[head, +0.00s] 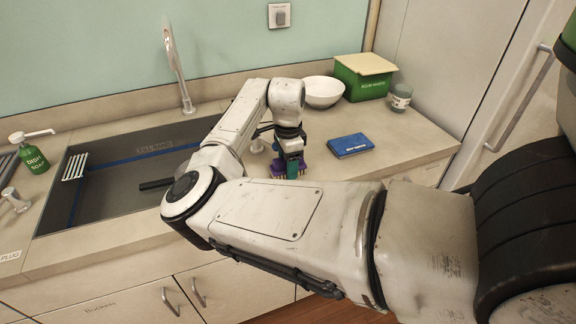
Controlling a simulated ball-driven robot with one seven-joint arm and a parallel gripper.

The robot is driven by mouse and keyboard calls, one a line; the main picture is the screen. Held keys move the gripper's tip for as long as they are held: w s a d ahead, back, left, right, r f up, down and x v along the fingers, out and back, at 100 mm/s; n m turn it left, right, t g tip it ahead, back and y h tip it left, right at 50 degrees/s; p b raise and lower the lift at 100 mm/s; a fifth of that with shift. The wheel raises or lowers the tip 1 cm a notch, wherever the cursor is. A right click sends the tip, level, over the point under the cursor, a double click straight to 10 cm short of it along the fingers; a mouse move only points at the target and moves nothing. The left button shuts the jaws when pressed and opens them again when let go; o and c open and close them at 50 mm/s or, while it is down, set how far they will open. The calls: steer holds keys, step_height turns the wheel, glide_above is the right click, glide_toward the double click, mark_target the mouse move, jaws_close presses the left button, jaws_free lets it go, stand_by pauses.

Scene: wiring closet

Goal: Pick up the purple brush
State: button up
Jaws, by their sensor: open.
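The purple brush (277,168) sits on the beige counter right of the sink, directly under my gripper. Its purple body and yellowish bristles show at either side of a dark green part, and the rest is hidden. My gripper (291,160) points down at the brush from above. Its jaws are open and reach down close to the brush. I cannot tell whether they touch it or straddle it.
A blue book-like item (350,145) lies just right of the brush. Behind are a white bowl (322,92), a green box (362,82) and a jar (400,97). The sink (120,190) with its faucet (178,65) and a green soap bottle (33,156) are left.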

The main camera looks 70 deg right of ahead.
steer(key=shift+f, duration=0.3)
steer(key=shift+c, duration=0.3)
steer(key=c, duration=0.7)
steer(key=shift+r, duration=0.1)
steer(key=shift+r, duration=0.5)
steer(key=s+r, duration=0.4)
steer(key=s+r+b, duration=0.1)
steer(key=s+r, duration=0.3)
steer(key=s, duration=0.1)
steer(key=s+r, duration=0.4)
steer(key=s, duration=0.1)
steer(key=shift+a+b, duration=0.2)
steer(key=shift+b, duration=0.15)
